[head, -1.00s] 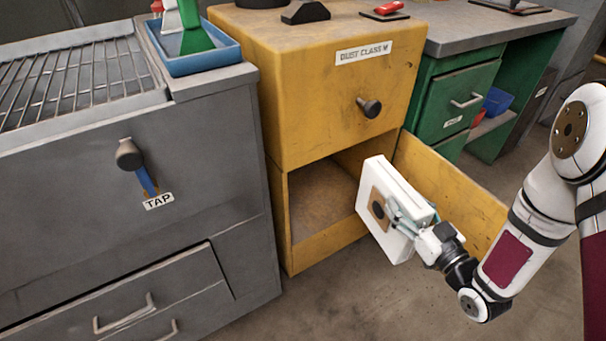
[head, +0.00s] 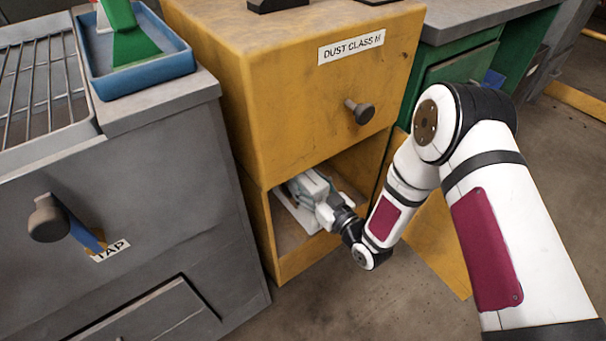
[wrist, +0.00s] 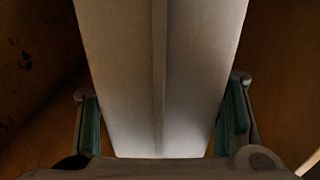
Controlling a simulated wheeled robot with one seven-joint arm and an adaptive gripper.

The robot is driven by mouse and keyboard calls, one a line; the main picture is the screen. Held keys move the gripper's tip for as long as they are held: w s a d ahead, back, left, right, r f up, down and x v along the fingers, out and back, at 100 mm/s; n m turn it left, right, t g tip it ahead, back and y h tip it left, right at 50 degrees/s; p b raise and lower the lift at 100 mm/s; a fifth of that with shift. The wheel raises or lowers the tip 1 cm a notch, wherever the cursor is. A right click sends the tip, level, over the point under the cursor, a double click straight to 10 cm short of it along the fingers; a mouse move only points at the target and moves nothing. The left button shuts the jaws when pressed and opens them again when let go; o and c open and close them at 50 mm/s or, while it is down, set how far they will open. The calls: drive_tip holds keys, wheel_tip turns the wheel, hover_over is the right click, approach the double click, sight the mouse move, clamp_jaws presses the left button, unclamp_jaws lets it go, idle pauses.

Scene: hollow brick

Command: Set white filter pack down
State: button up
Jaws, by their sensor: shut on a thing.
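The white filter pack (wrist: 160,70) fills the middle of the wrist view, between the two green-padded fingers of my gripper (wrist: 162,125). In the head view my gripper (head: 312,187) reaches into the open lower compartment of the yellow cabinet (head: 285,95). Only a part of the pack (head: 298,215) shows there, low in the compartment and mostly behind my gripper. My gripper is shut on the pack. I cannot tell whether the pack touches the compartment floor (head: 287,240).
The yellow cabinet door (head: 440,245) hangs open to the right, behind my arm. A grey unit (head: 150,190) with a tap handle (head: 50,220) stands close on the left. A knob (head: 360,111) sticks out above the opening. Floor in front is clear.

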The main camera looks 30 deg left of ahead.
sight(330, 193)
drive_tip(key=w+a+f+b, duration=0.4)
drive_tip(key=w+a, duration=0.1)
drive_tip(key=w, duration=0.2)
drive_tip(key=shift+w+f+b, duration=0.15)
drive_tip(key=shift+w+b, duration=0.05)
drive_tip(key=shift+b, duration=0.15)
drive_tip(key=shift+f, duration=0.1)
drive_tip(key=o, duration=2)
drive_tip(key=shift+c, duration=0.2)
drive_tip(key=p+v, duration=0.4)
drive_tip(key=v, duration=0.7)
drive_tip(key=shift+d, duration=0.15)
drive_tip(key=shift+s+d+p, duration=0.25)
drive_tip(key=shift+d+p, duration=0.1)
drive_tip(key=shift+d, duration=0.05)
